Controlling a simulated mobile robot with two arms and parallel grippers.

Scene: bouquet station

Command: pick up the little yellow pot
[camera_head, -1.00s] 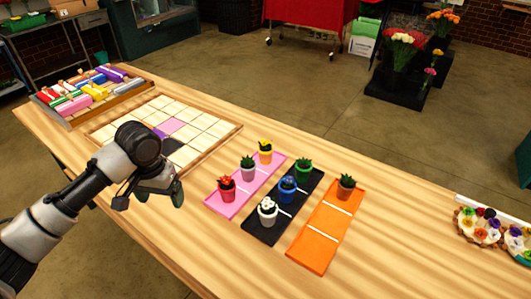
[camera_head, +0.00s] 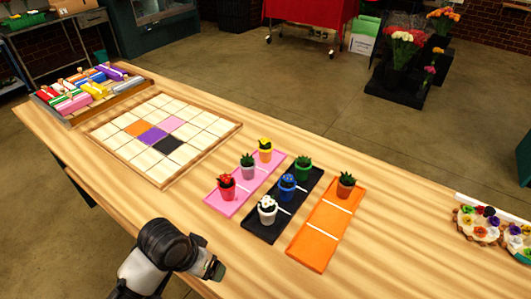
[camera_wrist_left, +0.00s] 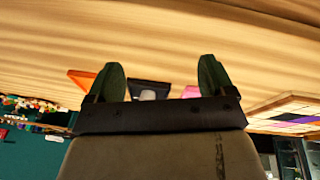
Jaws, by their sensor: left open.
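The little yellow pot (camera_head: 265,156) with a yellow-topped plant stands upright at the far end of the pink tray (camera_head: 213,203). A grey pot (camera_head: 247,172) and a red pot (camera_head: 226,192) stand in front of it on the same tray. My left gripper (camera_head: 214,270) is near the table's front edge, well short of the trays and touching no pot. In the left wrist view its two fingers (camera_wrist_left: 161,76) are apart with nothing between them. The yellow pot cannot be made out in that view. My right gripper is not in view.
Right of the pink tray, a black tray (camera_head: 258,230) holds white, blue and green pots. An orange tray (camera_head: 312,250) holds one pot. A tiled board (camera_head: 120,150) and a crate of coloured packets (camera_head: 70,118) lie left. Flower discs (camera_head: 480,228) lie far right.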

